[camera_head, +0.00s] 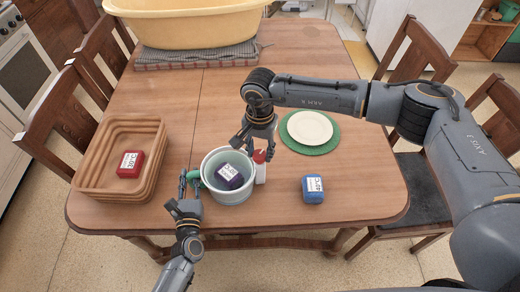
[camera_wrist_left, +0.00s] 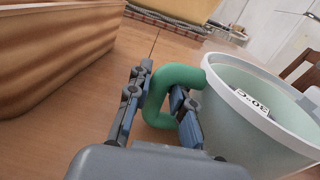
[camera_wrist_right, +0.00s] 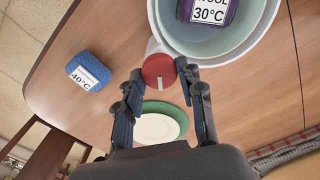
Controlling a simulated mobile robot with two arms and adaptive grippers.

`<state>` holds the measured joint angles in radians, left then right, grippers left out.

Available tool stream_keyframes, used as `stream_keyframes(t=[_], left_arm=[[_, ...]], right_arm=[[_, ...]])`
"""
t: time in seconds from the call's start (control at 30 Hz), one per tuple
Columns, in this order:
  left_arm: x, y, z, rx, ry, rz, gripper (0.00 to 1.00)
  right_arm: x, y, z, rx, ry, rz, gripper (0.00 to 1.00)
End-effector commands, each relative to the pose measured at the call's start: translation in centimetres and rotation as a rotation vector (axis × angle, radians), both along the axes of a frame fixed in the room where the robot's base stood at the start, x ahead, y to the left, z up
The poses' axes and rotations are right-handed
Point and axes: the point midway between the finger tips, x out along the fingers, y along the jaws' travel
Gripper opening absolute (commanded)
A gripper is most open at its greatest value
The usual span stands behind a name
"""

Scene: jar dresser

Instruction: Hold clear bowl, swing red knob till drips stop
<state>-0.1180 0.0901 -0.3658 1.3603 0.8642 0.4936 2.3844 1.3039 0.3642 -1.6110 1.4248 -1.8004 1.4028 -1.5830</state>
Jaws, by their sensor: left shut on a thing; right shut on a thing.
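A pale, translucent greenish bowl (camera_head: 234,195) with a white rim stands on the table, a purple block labelled 30°C (camera_head: 231,177) inside. Its green handle (camera_wrist_left: 160,90) is on its left side. My left gripper (camera_head: 190,184) is shut on that handle; the bowl also shows in the left wrist view (camera_wrist_left: 250,115). The red knob (camera_wrist_right: 159,71) tops a white part at the bowl's right side and also shows in the head view (camera_head: 259,157). My right gripper (camera_wrist_right: 160,82) comes from above, its fingers either side of the knob, shut on it. No drips can be made out.
A ribbed brown tray (camera_head: 150,135) with a red block (camera_head: 131,164) stands at left. A blue block (camera_head: 313,189) lies to the right. A white plate on a green mat (camera_head: 328,147) lies behind it. A yellow tub (camera_head: 185,25) stands at the back. Chairs surround the table.

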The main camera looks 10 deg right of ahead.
Motion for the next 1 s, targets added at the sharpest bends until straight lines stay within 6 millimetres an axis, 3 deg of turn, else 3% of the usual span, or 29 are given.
stream_keyframes(t=[0.57,0.6,0.7,1.0], left_arm=[[-0.01,0.04,-0.04,0.001,0.001,0.000,0.00],[-0.01,0.04,-0.04,0.001,0.001,0.000,0.00],[-0.01,0.04,-0.04,0.001,0.001,0.000,0.00],[-0.01,0.03,-0.03,0.001,0.001,0.000,0.00]], right_arm=[[0.02,-0.01,0.02,0.000,-0.001,0.030,0.06],[0.02,-0.01,0.02,0.000,-0.001,0.030,0.44],[0.02,-0.01,0.02,0.000,-0.001,0.029,0.61],[0.02,0.00,0.09,0.000,0.000,0.029,0.61]])
